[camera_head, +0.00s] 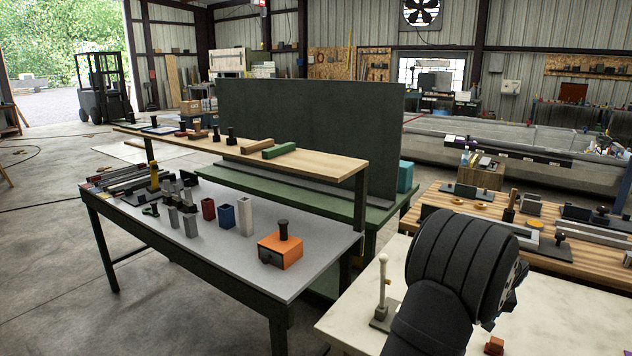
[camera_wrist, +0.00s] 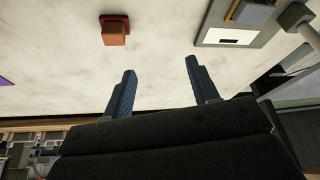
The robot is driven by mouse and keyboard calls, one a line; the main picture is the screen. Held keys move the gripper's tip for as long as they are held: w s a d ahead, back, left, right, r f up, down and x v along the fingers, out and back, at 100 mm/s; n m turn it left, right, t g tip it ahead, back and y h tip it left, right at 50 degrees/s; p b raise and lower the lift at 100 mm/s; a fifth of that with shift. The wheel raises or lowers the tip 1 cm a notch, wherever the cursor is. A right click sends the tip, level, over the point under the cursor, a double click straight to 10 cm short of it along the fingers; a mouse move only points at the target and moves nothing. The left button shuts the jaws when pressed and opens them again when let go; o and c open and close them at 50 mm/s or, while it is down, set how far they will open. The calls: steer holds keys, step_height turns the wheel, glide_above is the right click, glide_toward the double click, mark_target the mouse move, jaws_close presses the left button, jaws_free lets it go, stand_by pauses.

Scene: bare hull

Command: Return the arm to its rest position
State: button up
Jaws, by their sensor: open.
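My gripper (camera_wrist: 157,88) shows in the wrist view with its two blue fingers apart and nothing between them. It is over a pale, light-topped table (camera_wrist: 165,40). In the head view my dark arm covers part of the same pale table (camera_head: 345,322), and my gripper's fingers are not visible there. A small orange-red block (camera_wrist: 115,32) lies on the pale table, apart from the fingers. It also shows at the bottom edge of the head view (camera_head: 494,345).
A white post on a grey base (camera_head: 383,300) stands beside my arm. A grey plate (camera_wrist: 236,24) lies on the table. A wooden bench with parts (camera_head: 440,200) stands behind. A grey workbench (camera_head: 330,245) holds an orange box (camera_head: 280,252) and several small containers. Floor at left is open.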

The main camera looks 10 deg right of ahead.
steer(key=w+a+n+y, duration=0.2)
steer(key=w+a+n, duration=0.3)
steer(key=w+a, duration=0.9)
steer(key=shift+w+a, duration=0.15)
steer(key=shift+a, duration=0.55)
steer(key=shift+r, duration=0.1)
